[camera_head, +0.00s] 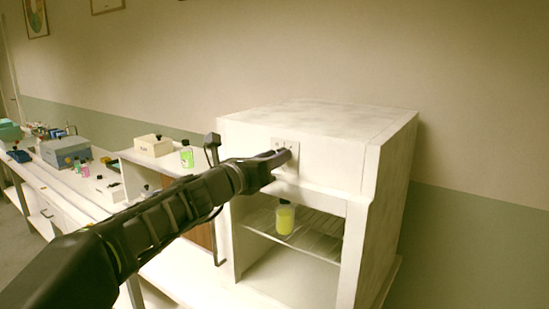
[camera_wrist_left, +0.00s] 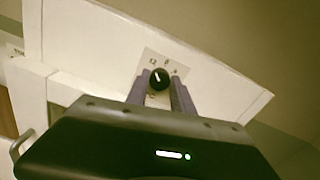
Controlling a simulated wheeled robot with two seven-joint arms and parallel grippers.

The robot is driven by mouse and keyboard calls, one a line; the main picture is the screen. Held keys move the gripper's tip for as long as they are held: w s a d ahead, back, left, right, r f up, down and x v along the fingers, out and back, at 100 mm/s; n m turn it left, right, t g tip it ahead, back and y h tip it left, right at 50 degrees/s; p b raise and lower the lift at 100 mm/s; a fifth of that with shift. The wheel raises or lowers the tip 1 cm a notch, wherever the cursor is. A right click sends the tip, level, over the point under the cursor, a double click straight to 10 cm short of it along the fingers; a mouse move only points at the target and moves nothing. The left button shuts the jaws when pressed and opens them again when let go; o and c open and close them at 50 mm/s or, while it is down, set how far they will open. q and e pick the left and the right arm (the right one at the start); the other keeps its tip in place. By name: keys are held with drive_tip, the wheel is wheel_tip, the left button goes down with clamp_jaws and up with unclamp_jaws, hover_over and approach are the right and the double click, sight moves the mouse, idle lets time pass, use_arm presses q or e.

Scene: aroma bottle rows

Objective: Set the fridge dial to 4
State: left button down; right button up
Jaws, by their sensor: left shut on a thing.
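The white fridge (camera_head: 330,125) stands right of centre with its lower compartment open. On its upper front is a pale dial plate (camera_head: 285,144). In the left wrist view the round black dial (camera_wrist_left: 159,78) sits on this plate, with a white pointer line tilted up and slightly left. Small numerals surround it; one at the upper left looks like 12, the others are too small to read surely. My left gripper (camera_head: 284,156) reaches in from the left. Its two fingers (camera_wrist_left: 160,92) are shut on the dial, one on each side. My right gripper is not in view.
A bottle of yellow liquid (camera_head: 285,218) stands on the fridge's wire shelf (camera_head: 318,240). The fridge's handle (camera_head: 217,240) is at its left, close beneath my arm. A white bench (camera_head: 38,184) along the wall holds boxes and a green bottle (camera_head: 187,157).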

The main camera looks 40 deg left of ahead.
use_arm(q)
drive_tip(key=shift+m, duration=0.3)
drive_tip(key=m+b, duration=0.5)
drive_tip(key=m, duration=0.3)
drive_tip(key=m+b, duration=0.6)
drive_tip(key=m, duration=0.3)
drive_tip(key=shift+d+f+m, duration=0.15)
drive_tip(key=shift+m, duration=0.15)
idle(0.5)
drive_tip(key=c, duration=1.1)
unclamp_jaws()
